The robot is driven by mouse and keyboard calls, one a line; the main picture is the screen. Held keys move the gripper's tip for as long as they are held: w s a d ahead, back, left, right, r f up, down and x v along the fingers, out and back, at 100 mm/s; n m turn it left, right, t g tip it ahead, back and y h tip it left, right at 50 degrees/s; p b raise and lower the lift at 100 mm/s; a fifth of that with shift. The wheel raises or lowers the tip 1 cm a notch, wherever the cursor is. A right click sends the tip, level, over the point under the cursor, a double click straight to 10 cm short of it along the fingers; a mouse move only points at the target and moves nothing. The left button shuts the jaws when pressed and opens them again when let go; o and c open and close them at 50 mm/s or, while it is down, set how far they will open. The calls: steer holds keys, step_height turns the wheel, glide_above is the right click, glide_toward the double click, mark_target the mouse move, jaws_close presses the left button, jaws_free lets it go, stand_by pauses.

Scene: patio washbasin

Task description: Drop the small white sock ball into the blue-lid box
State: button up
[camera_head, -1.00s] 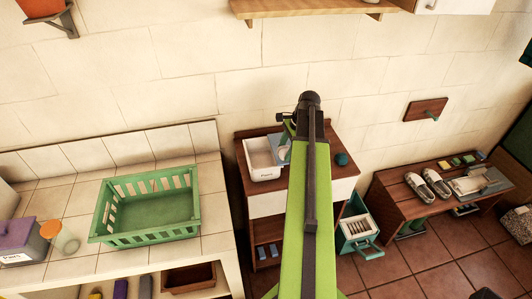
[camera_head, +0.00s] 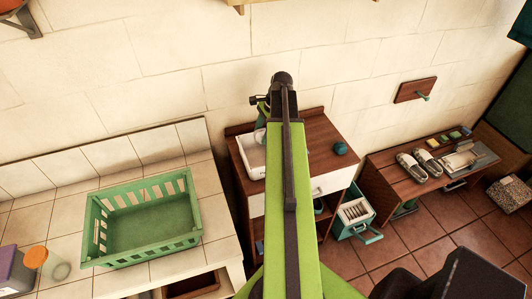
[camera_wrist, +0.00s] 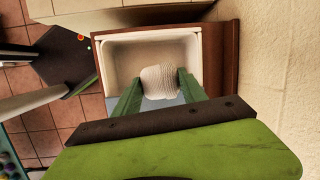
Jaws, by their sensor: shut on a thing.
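The small white sock ball (camera_wrist: 160,83) is a ribbed pale bundle between the green fingers of my gripper (camera_wrist: 160,77) in the wrist view. My gripper is shut on it. Below it in the wrist view is an open white box (camera_wrist: 122,58), with the ball over its opening. A blue-grey surface, perhaps the blue lid (camera_wrist: 192,88), shows beside the fingers. In the head view the white box (camera_head: 250,157) stands on the wooden cabinet, partly hidden by my arm. The ball cannot be made out clearly there.
The cabinet top (camera_head: 318,140) holds a dark teal ball (camera_head: 340,149). A green basket (camera_head: 145,255) sits on the tiled counter at left.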

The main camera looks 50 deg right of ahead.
step_height(320, 180, down, 5)
steer(key=b, duration=0.4)
steer(key=shift+r, duration=0.1)
steer(key=shift+s+r, duration=0.1)
steer(key=o, duration=1.4)
steer(key=p+v, duration=1.7)
steer(key=shift+s+r, duration=0.2)
